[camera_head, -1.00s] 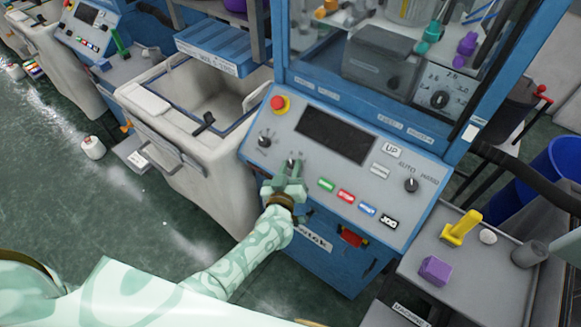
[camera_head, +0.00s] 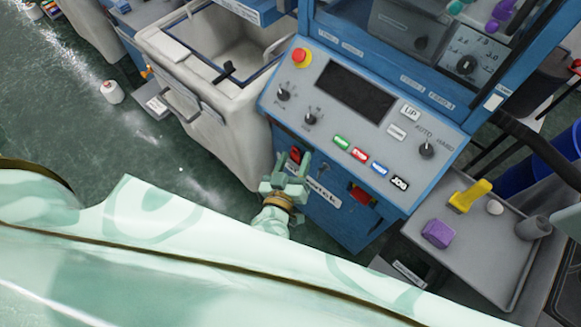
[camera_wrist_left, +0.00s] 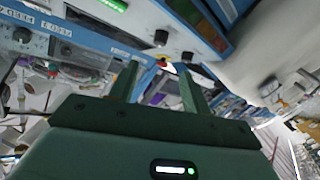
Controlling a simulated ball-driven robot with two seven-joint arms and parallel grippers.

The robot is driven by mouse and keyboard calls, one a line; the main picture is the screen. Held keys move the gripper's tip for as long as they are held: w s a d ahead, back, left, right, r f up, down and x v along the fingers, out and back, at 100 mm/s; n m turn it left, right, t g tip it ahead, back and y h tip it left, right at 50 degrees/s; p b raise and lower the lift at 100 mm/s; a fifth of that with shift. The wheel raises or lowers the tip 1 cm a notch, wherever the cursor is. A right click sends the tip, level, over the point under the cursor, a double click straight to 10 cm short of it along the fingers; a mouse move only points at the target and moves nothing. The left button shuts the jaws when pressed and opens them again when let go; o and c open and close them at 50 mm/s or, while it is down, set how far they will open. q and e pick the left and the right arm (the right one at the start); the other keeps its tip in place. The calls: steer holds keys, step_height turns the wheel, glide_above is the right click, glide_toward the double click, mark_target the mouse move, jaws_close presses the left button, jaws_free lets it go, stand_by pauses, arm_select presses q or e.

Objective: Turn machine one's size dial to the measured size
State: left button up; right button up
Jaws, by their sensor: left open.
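Machine one's blue cabinet has a sloped grey control panel (camera_head: 330,130) with small black knobs, a left one (camera_head: 283,95), a middle one (camera_head: 311,119) and a right one (camera_head: 427,151). A white plate with numbers around a black dial (camera_head: 467,65) sits higher at the right; I cannot read its setting for sure. My left gripper (camera_head: 285,168) is open and empty, below the panel's front edge, by a red switch (camera_head: 295,155) and apart from the knobs. My right gripper is out of view.
A red stop button (camera_head: 301,57) and a dark screen (camera_head: 346,92) are on the panel. A grey bin (camera_head: 225,105) stands left. A side tray (camera_head: 485,255) holds a yellow tool (camera_head: 470,195) and a purple block (camera_head: 438,233). Floor at left is mostly clear.

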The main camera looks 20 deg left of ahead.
arm_select(q)
steer(key=s, duration=0.3)
steer(key=shift+d+r, duration=0.1)
stand_by(0.4)
steer(key=s+a+f+m+g+h+b, duration=0.15)
steer(key=s+f+m+g+b, duration=0.35)
steer(key=f, duration=0.7)
steer(key=s+d+f+m+g+h, duration=0.15)
steer(key=s+f, duration=0.45)
steer(key=f, duration=0.7)
steer(key=s+a+f+g+b, duration=0.1)
steer(key=s+a+f+g, duration=0.2)
steer(key=s, duration=0.4)
steer(key=s+a+f+m+g+y+b, duration=0.1)
steer(key=s+a+f+g+b, duration=0.1)
steer(key=s+f, duration=0.5)
steer(key=s+a+f+m+g+b, duration=0.1)
steer(key=s+a+f+g, duration=0.4)
steer(key=s, duration=0.3)
steer(key=shift+s+a+f+b, duration=0.2)
steer(key=shift+s+a+b, duration=0.1)
steer(key=shift+a, duration=0.55)
steer(key=shift+m, duration=0.25)
